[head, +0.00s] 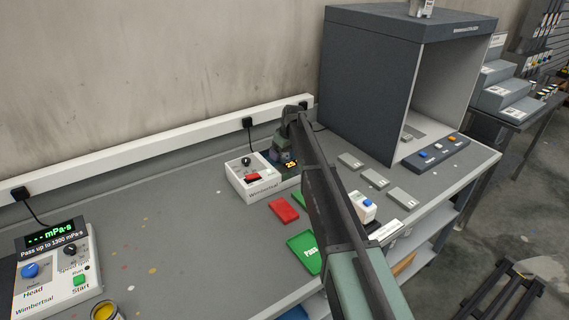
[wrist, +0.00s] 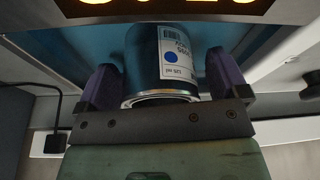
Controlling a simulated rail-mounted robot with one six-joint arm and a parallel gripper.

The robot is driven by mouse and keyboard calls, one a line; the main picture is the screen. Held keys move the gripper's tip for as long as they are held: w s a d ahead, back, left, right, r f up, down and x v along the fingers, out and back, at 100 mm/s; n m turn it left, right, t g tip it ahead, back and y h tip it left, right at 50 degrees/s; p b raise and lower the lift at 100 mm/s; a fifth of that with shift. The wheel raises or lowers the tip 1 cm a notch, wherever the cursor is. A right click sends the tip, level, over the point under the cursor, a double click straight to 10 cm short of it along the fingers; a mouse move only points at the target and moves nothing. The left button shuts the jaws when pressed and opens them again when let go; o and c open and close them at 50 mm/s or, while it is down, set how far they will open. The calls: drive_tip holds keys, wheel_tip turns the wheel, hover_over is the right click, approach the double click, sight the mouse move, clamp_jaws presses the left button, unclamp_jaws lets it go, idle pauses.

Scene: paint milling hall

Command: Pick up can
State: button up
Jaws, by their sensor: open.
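A dark metal can (wrist: 155,62) with a white label and a blue dot shows in the wrist view. It sits between the two purple fingers of my open gripper (wrist: 166,78). The can's rim is close to the gripper's dark crossbar. A narrow gap seems to show beside the fingers, but I cannot tell whether either touches the can. In the head view my gripper (head: 282,153) points down at a white bench device (head: 262,184) with an orange display. The can is largely hidden there by my arm.
A viscosity meter (head: 56,270) and an open can of yellow paint (head: 104,311) stand at the left. Red (head: 284,209) and green (head: 304,252) plates lie in front of the device. A grey booth (head: 375,75) stands behind, right. The bench's left middle is clear.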

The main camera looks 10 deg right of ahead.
drive_tip(key=c, duration=1.2)
drive_tip(key=shift+o, duration=0.2)
drive_tip(key=shift+r+p, duration=0.1)
drive_tip(key=shift+p, duration=0.25)
wheel_tip(320, 180, up, 20)
drive_tip(key=p, duration=1.9)
drive_tip(key=shift+p, duration=0.4)
